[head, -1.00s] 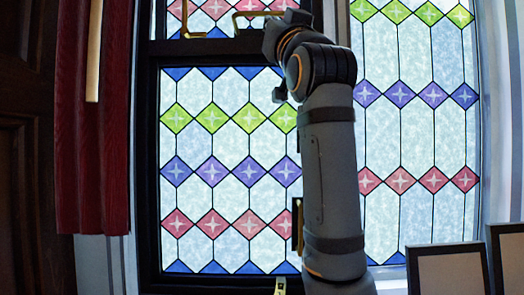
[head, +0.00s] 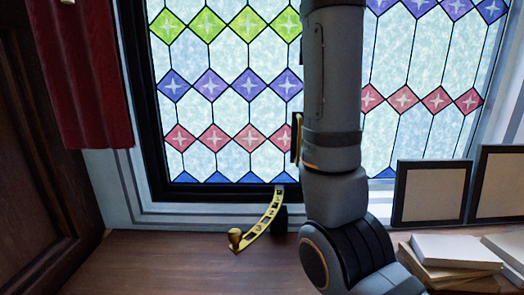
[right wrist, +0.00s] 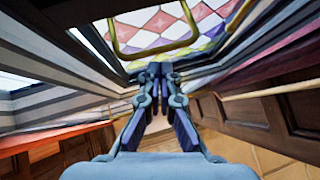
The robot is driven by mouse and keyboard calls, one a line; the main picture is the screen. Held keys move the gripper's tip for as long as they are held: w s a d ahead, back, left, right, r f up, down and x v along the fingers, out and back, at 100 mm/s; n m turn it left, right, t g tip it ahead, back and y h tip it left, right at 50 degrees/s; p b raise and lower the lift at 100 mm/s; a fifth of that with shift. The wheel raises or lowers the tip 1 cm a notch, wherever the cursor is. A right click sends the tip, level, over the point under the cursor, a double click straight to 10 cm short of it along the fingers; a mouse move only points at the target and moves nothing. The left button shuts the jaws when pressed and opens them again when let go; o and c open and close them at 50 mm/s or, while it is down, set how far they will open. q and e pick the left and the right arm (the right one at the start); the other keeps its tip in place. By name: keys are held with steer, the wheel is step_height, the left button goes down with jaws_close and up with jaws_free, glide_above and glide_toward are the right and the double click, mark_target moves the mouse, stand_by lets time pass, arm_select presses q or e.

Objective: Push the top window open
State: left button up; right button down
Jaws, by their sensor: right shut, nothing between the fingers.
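The top window (right wrist: 163,22), with pink and white diamond glass, shows at the top of the right wrist view. A brass loop handle (right wrist: 118,40) hangs across it. My right gripper (right wrist: 160,70) is shut and empty, with its fingertips pointing toward the window just below the handle. I cannot tell whether they touch it. In the head view the top window and right gripper are out of frame; only my arm rises past the lower stained-glass window (head: 212,100). My left gripper is not in view.
A curved brass stay (head: 262,222) with a knob lies at the lower window's bottom edge, over the wooden sill (head: 180,265). Dark frames (head: 430,193) and stacked books (head: 455,252) stand at right. A red curtain (head: 80,80) hangs at left.

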stand_by(0.4)
steer(key=w+p, duration=0.4)
steer(key=w, duration=0.2)
steer(key=shift+r, duration=0.3)
stand_by(0.4)
steer(key=w+p, duration=0.1)
steer(key=p, duration=0.1)
steer(key=w+r+p, duration=0.1)
steer(key=w+p, duration=0.1)
steer(key=p, duration=0.1)
steer(key=shift+w+r+p, duration=0.2)
steer(key=shift+w+p, duration=0.1)
stand_by(0.5)
steer(key=shift+w, duration=0.1)
